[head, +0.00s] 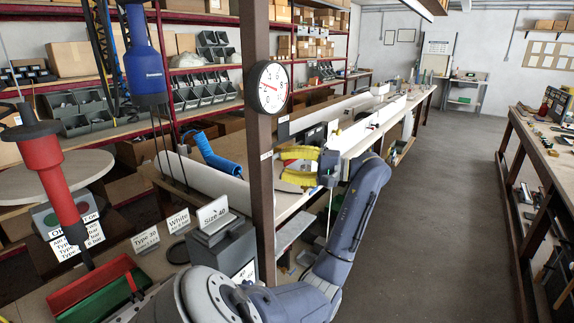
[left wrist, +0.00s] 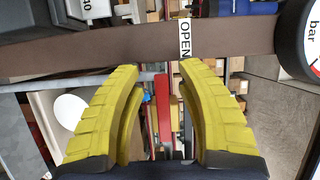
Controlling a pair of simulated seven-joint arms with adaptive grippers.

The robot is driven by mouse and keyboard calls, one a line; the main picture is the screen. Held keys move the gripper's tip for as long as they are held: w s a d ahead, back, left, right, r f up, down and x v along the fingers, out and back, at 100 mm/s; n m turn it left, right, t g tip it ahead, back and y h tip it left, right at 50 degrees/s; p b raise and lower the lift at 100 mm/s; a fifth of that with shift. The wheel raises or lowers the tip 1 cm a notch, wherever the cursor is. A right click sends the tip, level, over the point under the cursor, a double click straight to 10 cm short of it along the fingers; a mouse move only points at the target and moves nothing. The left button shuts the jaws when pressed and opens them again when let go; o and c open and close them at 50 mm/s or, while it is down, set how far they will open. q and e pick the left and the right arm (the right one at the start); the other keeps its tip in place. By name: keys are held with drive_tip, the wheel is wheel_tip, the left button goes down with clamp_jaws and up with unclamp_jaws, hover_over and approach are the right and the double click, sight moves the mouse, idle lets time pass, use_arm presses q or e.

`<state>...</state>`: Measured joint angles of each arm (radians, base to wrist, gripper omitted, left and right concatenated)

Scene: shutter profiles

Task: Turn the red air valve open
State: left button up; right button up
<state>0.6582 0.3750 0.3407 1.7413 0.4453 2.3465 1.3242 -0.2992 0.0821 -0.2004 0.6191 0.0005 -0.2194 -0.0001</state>
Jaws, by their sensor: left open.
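My left gripper (head: 288,166) has yellow fingers, open and apart, beside the brown post (head: 262,200) in the head view. In the left wrist view the open fingers (left wrist: 160,80) point towards the post (left wrist: 100,48). A narrow red bar, apparently the red air valve's lever (left wrist: 163,108), shows in the gap between them, crosswise to a grey pipe (left wrist: 60,83). I cannot tell its depth relative to the fingertips, and no contact is visible. A white OPEN label (left wrist: 185,38) is on the post. My right gripper is out of view.
A round gauge (head: 269,87) is on the post above the gripper; its edge shows in the wrist view (left wrist: 308,35). A bench (head: 355,135) runs behind. A red tool (head: 45,165) and blue tool (head: 143,55) hang at left. The aisle floor (head: 430,200) is clear.

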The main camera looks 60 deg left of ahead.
use_arm(q)
drive_tip(key=v, duration=1.2)
idle(0.3)
